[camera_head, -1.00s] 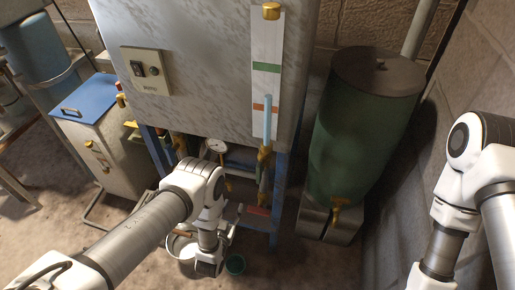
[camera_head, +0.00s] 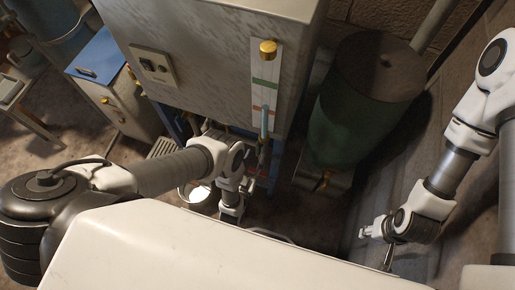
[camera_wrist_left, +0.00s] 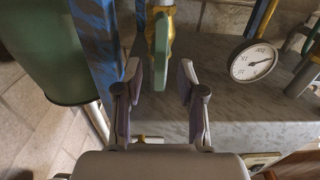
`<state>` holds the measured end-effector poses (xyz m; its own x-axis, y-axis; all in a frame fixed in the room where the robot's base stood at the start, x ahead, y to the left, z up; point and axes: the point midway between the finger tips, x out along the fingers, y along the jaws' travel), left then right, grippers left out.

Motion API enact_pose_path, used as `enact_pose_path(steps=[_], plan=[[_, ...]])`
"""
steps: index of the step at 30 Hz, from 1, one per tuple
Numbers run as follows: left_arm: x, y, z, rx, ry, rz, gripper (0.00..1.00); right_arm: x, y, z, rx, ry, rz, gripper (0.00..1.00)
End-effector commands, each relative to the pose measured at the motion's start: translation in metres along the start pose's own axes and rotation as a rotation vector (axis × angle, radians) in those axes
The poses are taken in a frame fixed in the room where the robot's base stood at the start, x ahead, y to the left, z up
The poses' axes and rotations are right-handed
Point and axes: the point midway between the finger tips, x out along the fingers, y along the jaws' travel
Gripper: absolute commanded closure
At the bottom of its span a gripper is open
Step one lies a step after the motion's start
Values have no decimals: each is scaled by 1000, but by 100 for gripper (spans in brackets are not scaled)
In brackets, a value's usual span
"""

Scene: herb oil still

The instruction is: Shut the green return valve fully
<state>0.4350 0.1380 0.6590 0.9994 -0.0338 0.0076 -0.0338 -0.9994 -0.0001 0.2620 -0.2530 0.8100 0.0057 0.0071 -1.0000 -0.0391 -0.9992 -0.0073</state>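In the left wrist view a green valve handle (camera_wrist_left: 161,46) stands along the picture's height in front of a brass valve body (camera_wrist_left: 160,12). My left gripper (camera_wrist_left: 160,80) is open and empty. Its fingertips lie to either side of the handle's lower end in that view, with gaps; whether the handle is between them in depth I cannot tell. In the head view my left wrist is low in front of the still, and the valve is hidden or too small to make out. My right gripper (camera_head: 377,240) hangs away from the still at right; its fingers are too small to judge.
A round pressure gauge (camera_wrist_left: 253,62) is near the valve, and a blue frame post (camera_wrist_left: 97,40) stands beside it. The green drum (camera_head: 355,125) is to the right of the still (camera_head: 210,55). A white bucket (camera_head: 196,195) sits below. A blue-topped cabinet (camera_head: 105,75) is at left.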

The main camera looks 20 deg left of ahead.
Motion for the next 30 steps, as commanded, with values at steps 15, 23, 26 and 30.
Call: enact_pose_path(steps=[15, 23, 26, 30], plan=[[27, 0, -1, 0, 0, 0, 89, -4, 0, -1, 0, 2, 0, 60], [28, 0, -1, 1, 0, 0, 100, -4, 0, -1, 0, 2, 0, 60], [28, 0, -1, 6, 0, 0, 100, -4, 0, -1, 0, 2, 0, 60], [28, 0, 0, 33, -1, 0, 100, -2, 0, -1, 0, 2, 0, 60]])
